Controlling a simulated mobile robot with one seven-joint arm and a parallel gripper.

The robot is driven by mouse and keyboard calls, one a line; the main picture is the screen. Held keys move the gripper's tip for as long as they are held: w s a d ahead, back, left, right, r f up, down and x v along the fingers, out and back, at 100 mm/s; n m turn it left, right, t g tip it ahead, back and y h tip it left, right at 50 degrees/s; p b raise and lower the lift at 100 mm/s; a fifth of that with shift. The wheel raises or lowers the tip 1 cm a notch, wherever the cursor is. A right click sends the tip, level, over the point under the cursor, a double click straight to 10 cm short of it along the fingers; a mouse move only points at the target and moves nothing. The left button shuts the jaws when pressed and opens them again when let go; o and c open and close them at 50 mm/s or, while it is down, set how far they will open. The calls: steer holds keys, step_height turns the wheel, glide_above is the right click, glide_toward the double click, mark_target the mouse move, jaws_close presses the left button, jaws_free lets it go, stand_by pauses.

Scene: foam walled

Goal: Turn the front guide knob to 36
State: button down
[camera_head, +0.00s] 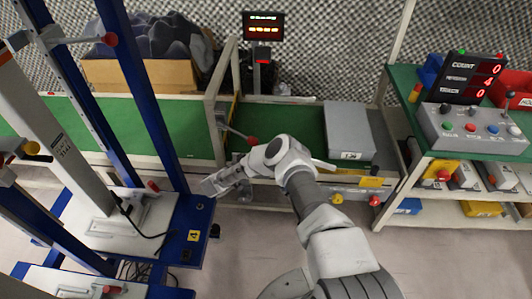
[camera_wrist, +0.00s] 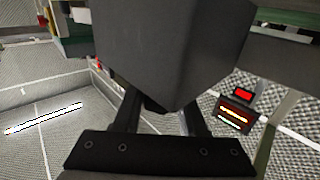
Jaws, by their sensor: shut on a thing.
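My gripper (camera_head: 218,184) is low in front of the conveyor, between the blue frame and the right belt section. In the wrist view its two fingers (camera_wrist: 160,118) are shut on a large dark grey block (camera_wrist: 165,45). The block fills the upper middle of that view and hides the fingertips. I cannot tell whether it is the front guide knob, and no scale or number shows on it.
A blue upright frame (camera_head: 145,95) stands close left of my gripper. A red-ended lever (camera_head: 253,140) is at the conveyor edge. A grey box (camera_head: 347,130) lies on the green belt. A control console (camera_head: 470,130) stands at the right. Bare floor (camera_head: 240,245) lies in front.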

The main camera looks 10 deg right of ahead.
steer(key=shift+c, duration=2.3)
jaws_free()
steer(key=p+v, duration=0.2)
steer(key=v, duration=0.4)
steer(key=shift+s+a+p, duration=0.1)
steer(key=shift+a+p, duration=0.2)
steer(key=shift+s+a, duration=0.25)
steer(key=shift+a, duration=0.1)
steer(key=shift+s, duration=0.15)
